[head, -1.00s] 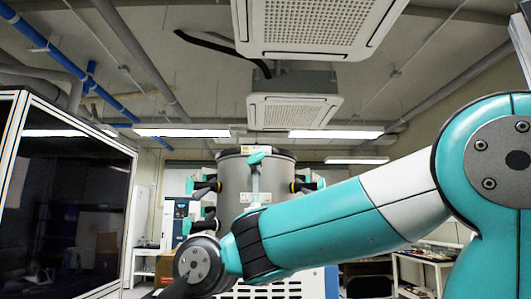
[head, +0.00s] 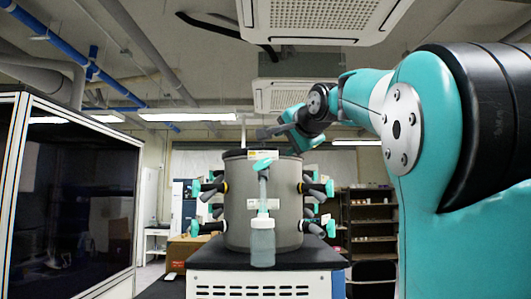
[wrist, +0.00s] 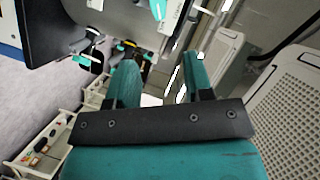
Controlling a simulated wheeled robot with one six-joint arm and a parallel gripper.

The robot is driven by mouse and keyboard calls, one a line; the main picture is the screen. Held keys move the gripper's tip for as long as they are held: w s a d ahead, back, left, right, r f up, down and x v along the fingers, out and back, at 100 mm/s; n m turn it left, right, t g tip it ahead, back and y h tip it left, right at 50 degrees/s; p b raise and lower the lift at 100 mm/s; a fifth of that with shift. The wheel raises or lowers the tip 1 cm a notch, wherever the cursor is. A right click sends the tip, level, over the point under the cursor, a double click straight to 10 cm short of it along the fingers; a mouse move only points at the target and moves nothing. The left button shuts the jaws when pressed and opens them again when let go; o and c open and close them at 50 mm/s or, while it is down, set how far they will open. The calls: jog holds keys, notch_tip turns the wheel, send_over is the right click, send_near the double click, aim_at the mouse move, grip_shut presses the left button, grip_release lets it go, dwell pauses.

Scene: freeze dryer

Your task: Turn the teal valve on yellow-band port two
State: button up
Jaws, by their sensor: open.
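The grey drum (head: 236,228) stands ahead in the head view, with several black ports and teal valves around it. Small yellow bands show on a left port (head: 224,187) and a right port (head: 300,187); I cannot tell which is port two. A teal valve (head: 262,164) tops the front white tube, above a clear bottle (head: 262,243). My gripper (head: 268,132) is above the drum's top, apart from the valves. In the wrist view its two teal fingers (wrist: 160,80) are spread with nothing between them.
A dark-glazed cabinet (head: 70,200) stands at the left. Shelves (head: 370,222) and a black chair (head: 372,275) are behind at the right. Ceiling units (head: 320,15) hang overhead. The drum stands on a white-fronted base (head: 258,285).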

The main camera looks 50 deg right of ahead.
aim_at(264, 163)
jog(key=p+x, duration=0.9)
jog(key=x, duration=0.5)
jog(key=shift+w+d, duration=0.2)
jog(key=shift+w+d+f, duration=0.25)
jog(key=shift+w+f, duration=0.05)
jog(key=shift+w, duration=0.15)
grip_shut()
